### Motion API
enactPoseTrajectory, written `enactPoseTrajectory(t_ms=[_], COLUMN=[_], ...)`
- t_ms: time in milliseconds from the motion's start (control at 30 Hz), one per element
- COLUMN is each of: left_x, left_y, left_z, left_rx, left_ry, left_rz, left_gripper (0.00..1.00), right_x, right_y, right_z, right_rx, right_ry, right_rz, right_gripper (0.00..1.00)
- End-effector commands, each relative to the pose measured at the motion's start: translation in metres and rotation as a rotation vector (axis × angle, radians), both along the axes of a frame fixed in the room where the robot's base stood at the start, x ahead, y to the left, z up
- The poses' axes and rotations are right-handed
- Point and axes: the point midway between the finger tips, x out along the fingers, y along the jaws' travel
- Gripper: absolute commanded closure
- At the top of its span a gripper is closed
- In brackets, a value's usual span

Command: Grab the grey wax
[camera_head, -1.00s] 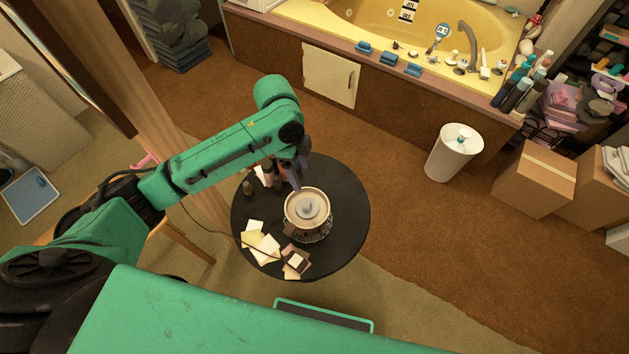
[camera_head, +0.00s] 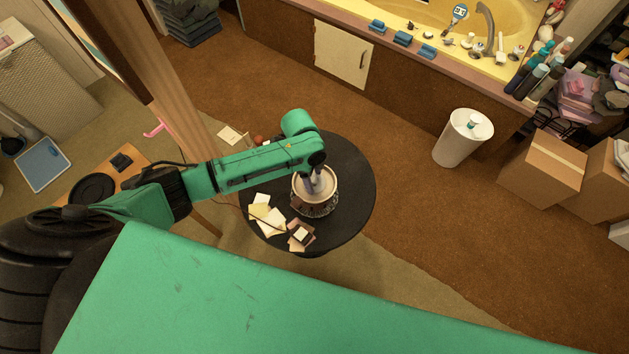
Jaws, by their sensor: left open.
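A round, pale-rimmed pot (camera_head: 325,203) stands on a dark round table (camera_head: 357,186). My left arm reaches in from the left, and its gripper (camera_head: 316,188) points down over the pot's opening. The gripper is open, with its fingers at or inside the pot's mouth. The grey wax in the middle of the pot is mostly hidden behind the gripper, and I cannot tell whether the fingers touch it. My right gripper is not in view.
Papers (camera_head: 264,216) and a small brown item (camera_head: 301,234) lie on the table left of and below the pot. A white bin (camera_head: 460,140) and cardboard boxes (camera_head: 543,168) stand to the right. Brown carpet between them is clear.

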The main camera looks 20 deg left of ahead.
Motion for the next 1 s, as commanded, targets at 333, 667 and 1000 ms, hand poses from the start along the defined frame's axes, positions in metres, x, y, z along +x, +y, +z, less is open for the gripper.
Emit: enactPoseTrajectory(t_ms=[333, 667, 1000], left_x=[0.000, 0.001, 0.002], left_y=[0.000, 0.000, 0.000], left_z=[0.001, 0.013, 0.124], left_rx=[0.000, -0.002, -0.001], left_ry=[0.000, -0.001, -0.007], left_rz=[0.001, 0.002, -0.001], left_gripper=[1.00, 1.00, 1.00], right_x=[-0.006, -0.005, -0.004], right_y=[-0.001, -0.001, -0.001], right_z=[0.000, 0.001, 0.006], right_rx=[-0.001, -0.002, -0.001], right_ry=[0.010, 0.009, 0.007], right_rz=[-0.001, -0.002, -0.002], right_gripper=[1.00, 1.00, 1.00])
